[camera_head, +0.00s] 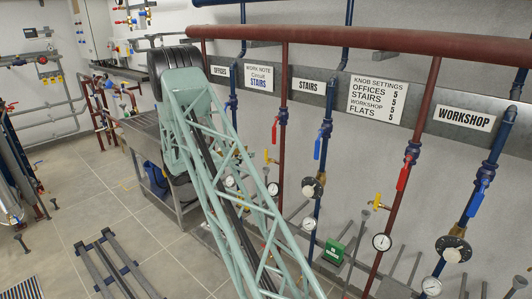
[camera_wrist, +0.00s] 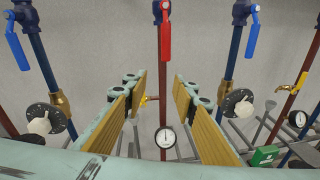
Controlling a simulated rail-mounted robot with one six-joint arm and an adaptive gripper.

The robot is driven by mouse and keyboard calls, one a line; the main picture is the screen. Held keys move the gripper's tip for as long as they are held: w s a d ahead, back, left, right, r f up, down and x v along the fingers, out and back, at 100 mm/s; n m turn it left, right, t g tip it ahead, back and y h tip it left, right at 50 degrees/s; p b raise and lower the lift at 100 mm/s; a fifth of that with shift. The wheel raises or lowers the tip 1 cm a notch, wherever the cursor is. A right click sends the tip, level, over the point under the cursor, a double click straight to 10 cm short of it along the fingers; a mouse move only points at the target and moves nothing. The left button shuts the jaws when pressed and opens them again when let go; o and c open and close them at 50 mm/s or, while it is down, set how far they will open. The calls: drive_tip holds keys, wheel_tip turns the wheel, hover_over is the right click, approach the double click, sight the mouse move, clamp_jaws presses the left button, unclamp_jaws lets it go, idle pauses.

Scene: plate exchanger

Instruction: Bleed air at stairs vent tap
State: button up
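The stairs vent tap (camera_head: 270,158) is a small yellow tap on the left of the red pipe right of the OFFICES sign, in the head view. In the wrist view the same tap (camera_wrist: 151,98) shows just right of the left finger's tip, which may hide part of it. My gripper (camera_wrist: 158,90) is wide open and empty. Its two yellow-padded fingers point at the red pipe (camera_wrist: 165,80), one on each side in the picture. I cannot tell the distance to the tap. The head view does not clearly show my gripper.
A red-handled valve (camera_wrist: 166,38) is above and a gauge (camera_wrist: 165,137) below on this pipe. Dial knobs (camera_wrist: 238,103) flank it on the neighbouring blue pipes. A green box (camera_wrist: 265,155) lies lower right. A work note (camera_head: 260,77) and knob settings sign (camera_head: 377,97) hang above.

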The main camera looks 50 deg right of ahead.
sight(265, 153)
drive_tip(key=w+d+f+n+t+h+p, duration=0.1)
drive_tip(key=w+d+f+n, duration=0.2)
drive_tip(key=d+f, duration=0.2)
wheel_tip(265, 153, down, 4)
drive_tip(key=shift+r+t+h, duration=0.15)
drive_tip(key=shift+t+h, duration=0.15)
drive_tip(key=shift+d, duration=0.15)
drive_tip(key=shift+s+d+p, duration=0.1)
drive_tip(key=shift+s+d, duration=0.1)
drive_tip(key=shift+d, duration=2.05)
drive_tip(key=shift+s+d+p, duration=0.1)
drive_tip(key=shift+s+d, duration=0.05)
drive_tip(key=shift+d, duration=2.15)
drive_tip(key=shift+s+d+p, duration=0.1)
drive_tip(key=shift+s+d, duration=0.1)
drive_tip(key=shift+d, duration=2.05)
drive_tip(key=shift+c, duration=0.6)
clamp_jaws()
